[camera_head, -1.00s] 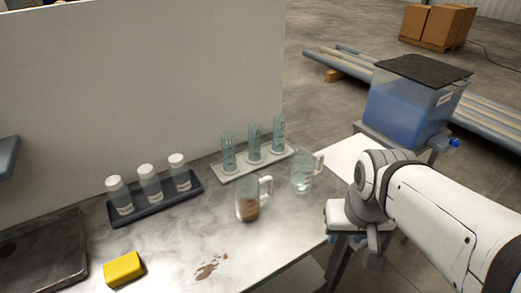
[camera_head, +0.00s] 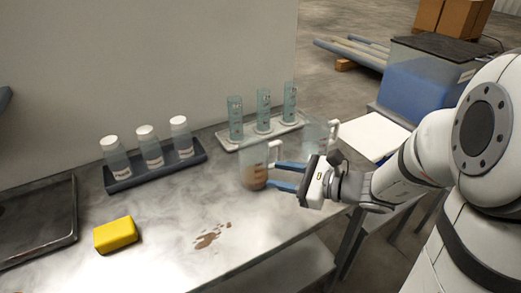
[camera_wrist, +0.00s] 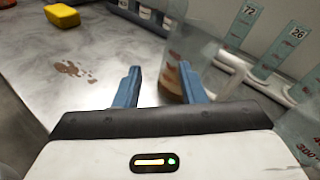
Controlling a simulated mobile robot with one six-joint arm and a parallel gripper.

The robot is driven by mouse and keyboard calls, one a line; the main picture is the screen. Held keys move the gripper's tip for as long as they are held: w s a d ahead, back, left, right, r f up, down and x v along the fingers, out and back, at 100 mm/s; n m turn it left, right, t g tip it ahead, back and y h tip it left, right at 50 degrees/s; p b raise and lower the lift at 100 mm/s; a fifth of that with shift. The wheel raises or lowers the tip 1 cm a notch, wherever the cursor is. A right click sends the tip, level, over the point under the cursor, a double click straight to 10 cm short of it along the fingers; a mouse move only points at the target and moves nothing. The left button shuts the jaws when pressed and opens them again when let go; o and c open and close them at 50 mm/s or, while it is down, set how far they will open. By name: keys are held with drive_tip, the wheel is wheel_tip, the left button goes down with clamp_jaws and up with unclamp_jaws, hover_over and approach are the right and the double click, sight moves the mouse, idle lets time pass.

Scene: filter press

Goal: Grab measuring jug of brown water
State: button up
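The measuring jug of brown water (camera_head: 254,166) stands upright on the bench, clear-walled with a little brown liquid at the bottom and a handle on its right. It also shows in the wrist view (camera_wrist: 183,62), just beyond and partly behind the right fingertip. My gripper (camera_head: 287,176) is open, its two blue fingers pointing left at the jug's lower right side.
A second clear jug (camera_head: 316,136) stands close behind my gripper. A rack of measuring cylinders (camera_head: 288,127) is at the back, and a tray of white-capped bottles (camera_head: 197,157) is left. A yellow sponge (camera_head: 115,235) and a brown spill (camera_head: 211,236) lie in front.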

sight(280, 147)
drive_tip(key=w+d+f+m+t, duration=0.1)
drive_tip(key=w+m+t, duration=0.1)
drive_tip(key=w+d+f+m+t+b, duration=0.1)
drive_tip(key=w+d+m+t, duration=0.1)
drive_tip(key=w+m, duration=0.1)
drive_tip(key=w+d+f+m+t+h+b, duration=0.1)
drive_tip(key=w+m+t, duration=0.1)
drive_tip(key=shift+w+d+f, duration=0.15)
drive_tip(key=shift+d, duration=0.05)
drive_tip(key=shift+w+m+t, duration=0.3)
drive_tip(key=x, duration=0.7)
drive_tip(key=shift+w+a+r, duration=0.1)
drive_tip(key=shift+r, duration=0.15)
clamp_jaws()
